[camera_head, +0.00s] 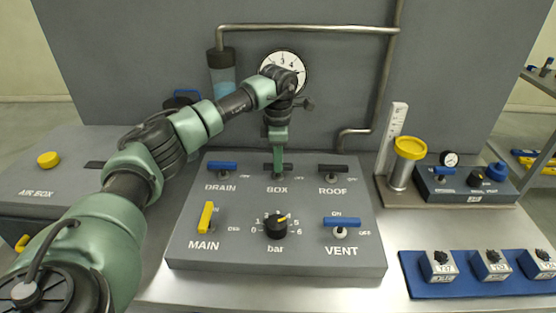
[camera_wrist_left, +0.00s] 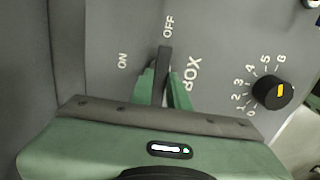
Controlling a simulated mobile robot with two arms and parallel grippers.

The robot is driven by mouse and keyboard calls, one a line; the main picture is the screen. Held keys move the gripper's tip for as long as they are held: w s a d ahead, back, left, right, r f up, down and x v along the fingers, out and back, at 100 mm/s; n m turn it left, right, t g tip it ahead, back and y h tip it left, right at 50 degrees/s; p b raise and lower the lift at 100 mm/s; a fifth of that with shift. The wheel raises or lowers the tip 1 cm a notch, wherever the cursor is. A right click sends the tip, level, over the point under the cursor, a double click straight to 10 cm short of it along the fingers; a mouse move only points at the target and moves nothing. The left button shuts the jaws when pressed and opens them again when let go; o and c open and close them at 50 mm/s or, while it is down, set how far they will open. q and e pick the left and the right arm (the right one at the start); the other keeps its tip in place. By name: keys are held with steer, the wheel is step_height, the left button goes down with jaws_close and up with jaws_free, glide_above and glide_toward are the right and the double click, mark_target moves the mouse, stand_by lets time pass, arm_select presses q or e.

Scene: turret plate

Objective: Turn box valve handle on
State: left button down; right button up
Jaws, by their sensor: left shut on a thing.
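The BOX valve handle (camera_wrist_left: 164,62) is a dark lever on the grey sloped panel (camera_head: 220,258). In the left wrist view it points towards the OFF label (camera_wrist_left: 168,27), and the ON label (camera_wrist_left: 123,60) lies to its left. My left gripper (camera_head: 277,172) reaches down onto this handle from above. Its green fingers (camera_wrist_left: 166,92) stand on either side of the lever and are shut on it. In the head view the gripper hides much of the handle. My right gripper is in neither view.
On the same panel are the blue DRAIN handle (camera_head: 222,166), black ROOF handle (camera_head: 333,169), yellow MAIN handle (camera_head: 206,217), blue VENT handle (camera_head: 341,223) and a bar knob (camera_head: 276,228). A round gauge (camera_head: 297,64) and pipe (camera_head: 310,29) are behind my left wrist.

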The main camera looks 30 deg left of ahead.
arm_select(q)
steer(key=n+p, duration=0.1)
steer(key=n, duration=0.3)
steer(key=shift+r, duration=0.1)
steer(key=n, duration=0.5)
steer(key=shift+p, duration=0.4)
steer(key=n, duration=0.4)
steer(key=shift+p, duration=0.4)
steer(key=shift+n+p, duration=0.3)
steer(key=shift+n, duration=2.1)
steer(key=c, duration=1.4)
jaws_free()
steer(key=shift+o, duration=0.2)
